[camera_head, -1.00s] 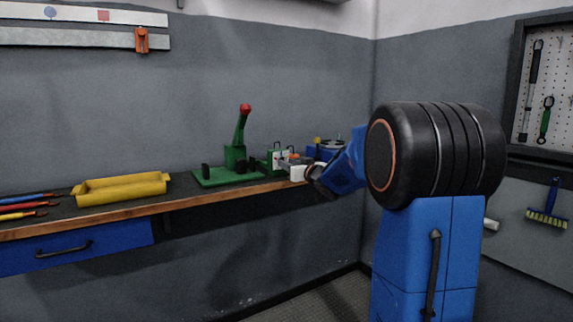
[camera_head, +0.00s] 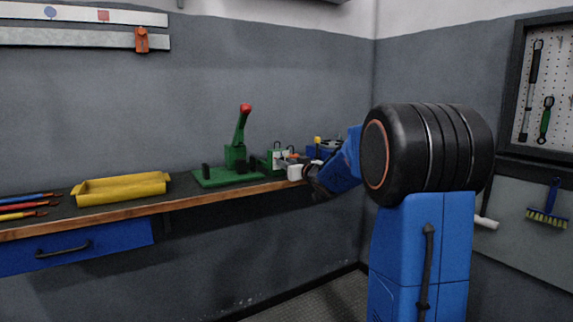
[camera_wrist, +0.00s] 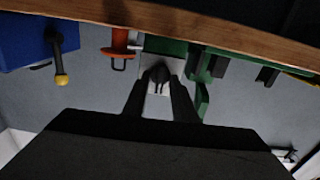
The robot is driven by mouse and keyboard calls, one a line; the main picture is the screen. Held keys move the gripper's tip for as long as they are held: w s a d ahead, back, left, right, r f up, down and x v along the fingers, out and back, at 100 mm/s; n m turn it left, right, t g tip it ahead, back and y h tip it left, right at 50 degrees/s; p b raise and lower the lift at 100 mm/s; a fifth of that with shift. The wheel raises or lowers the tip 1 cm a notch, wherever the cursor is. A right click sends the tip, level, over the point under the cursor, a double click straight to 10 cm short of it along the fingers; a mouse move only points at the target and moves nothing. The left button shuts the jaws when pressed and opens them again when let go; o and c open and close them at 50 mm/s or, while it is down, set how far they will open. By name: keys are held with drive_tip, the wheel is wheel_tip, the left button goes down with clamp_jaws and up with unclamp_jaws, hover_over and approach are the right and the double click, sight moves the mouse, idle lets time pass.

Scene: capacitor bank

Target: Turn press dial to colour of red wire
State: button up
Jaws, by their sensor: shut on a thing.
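The green press (camera_head: 236,155) stands on the bench with its red-knobbed lever upright. A green block with a pale plate (camera_head: 282,158) is just right of it. In the wrist view, which is upside down, my gripper (camera_wrist: 159,80) is shut on a small dark knob, the press dial (camera_wrist: 159,72), in front of the pale plate (camera_wrist: 150,88). The fingers cover much of the dial, and I cannot read its setting. Several wires lie at the bench's left end, including a blue one (camera_head: 28,197), a yellow one (camera_head: 22,206) and a red-looking one (camera_head: 20,215).
A yellow tray (camera_head: 121,188) sits on the bench (camera_head: 150,207) between the wires and press. A blue box (camera_head: 322,152) is right of the dial; it also shows in the wrist view (camera_wrist: 28,45). An orange-red item (camera_wrist: 122,42) is close beside my gripper.

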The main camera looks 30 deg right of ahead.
drive_tip(key=n, duration=0.6)
drive_tip(key=shift+a, duration=0.1)
drive_tip(key=n, duration=0.5)
drive_tip(key=shift+a+n, duration=0.1)
drive_tip(key=shift+n, duration=0.2)
idle(0.4)
drive_tip(key=o, duration=0.7)
drive_tip(key=shift+c, duration=0.2)
drive_tip(key=shift+f, duration=0.1)
drive_tip(key=s, duration=1.7)
drive_tip(key=shift+s+d, duration=0.2)
drive_tip(key=shift+d, duration=0.1)
